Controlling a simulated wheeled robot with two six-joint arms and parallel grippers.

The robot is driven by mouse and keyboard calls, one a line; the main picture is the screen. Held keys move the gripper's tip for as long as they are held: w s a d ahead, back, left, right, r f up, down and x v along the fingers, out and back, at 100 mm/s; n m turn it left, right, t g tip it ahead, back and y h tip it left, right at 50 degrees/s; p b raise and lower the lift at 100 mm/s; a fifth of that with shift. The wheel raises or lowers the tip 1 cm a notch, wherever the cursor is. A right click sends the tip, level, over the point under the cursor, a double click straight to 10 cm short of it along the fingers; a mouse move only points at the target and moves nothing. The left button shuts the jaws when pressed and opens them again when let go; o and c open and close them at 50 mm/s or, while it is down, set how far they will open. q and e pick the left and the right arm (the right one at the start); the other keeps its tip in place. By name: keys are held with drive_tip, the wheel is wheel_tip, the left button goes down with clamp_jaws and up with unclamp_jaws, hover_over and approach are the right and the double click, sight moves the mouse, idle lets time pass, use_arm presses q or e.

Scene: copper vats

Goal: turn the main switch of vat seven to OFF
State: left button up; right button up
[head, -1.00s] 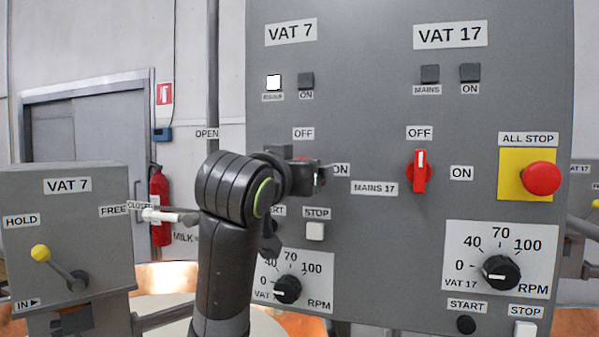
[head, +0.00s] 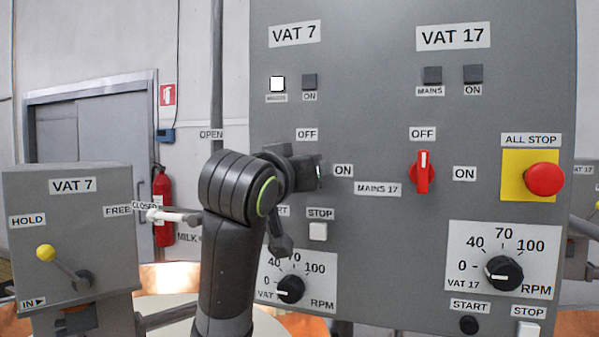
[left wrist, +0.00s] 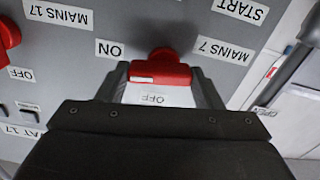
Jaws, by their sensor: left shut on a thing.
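The vat seven main switch is a red knob (left wrist: 162,66) in the left wrist view, which sees the panel upside down. The white mark on its bar lies at the end towards the ON label (left wrist: 109,49); the OFF label (left wrist: 153,98) is beside the bar. My left gripper (left wrist: 160,74) is shut on this knob, one finger at each end of the bar. In the head view my left gripper (head: 316,172) is at the panel below the OFF label (head: 307,134) and hides the knob. My right gripper is not in view.
The VAT 17 red switch (head: 422,172) points up to OFF, right of my gripper. The red ALL STOP button (head: 544,179) is further right. Below are the vat 7 STOP button (head: 318,231) and RPM dial (head: 290,289). The white vat 7 lamp (head: 277,84) is lit.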

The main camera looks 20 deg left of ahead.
use_arm(q)
drive_tip(key=shift+a+r+n, duration=0.1)
drive_tip(key=shift+n, duration=3.95)
drive_tip(key=shift+a+r+n, duration=0.1)
drive_tip(key=shift+n, duration=3.95)
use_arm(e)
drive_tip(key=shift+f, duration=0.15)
use_arm(q)
drive_tip(key=o, duration=1)
drive_tip(key=shift+w, duration=0.1)
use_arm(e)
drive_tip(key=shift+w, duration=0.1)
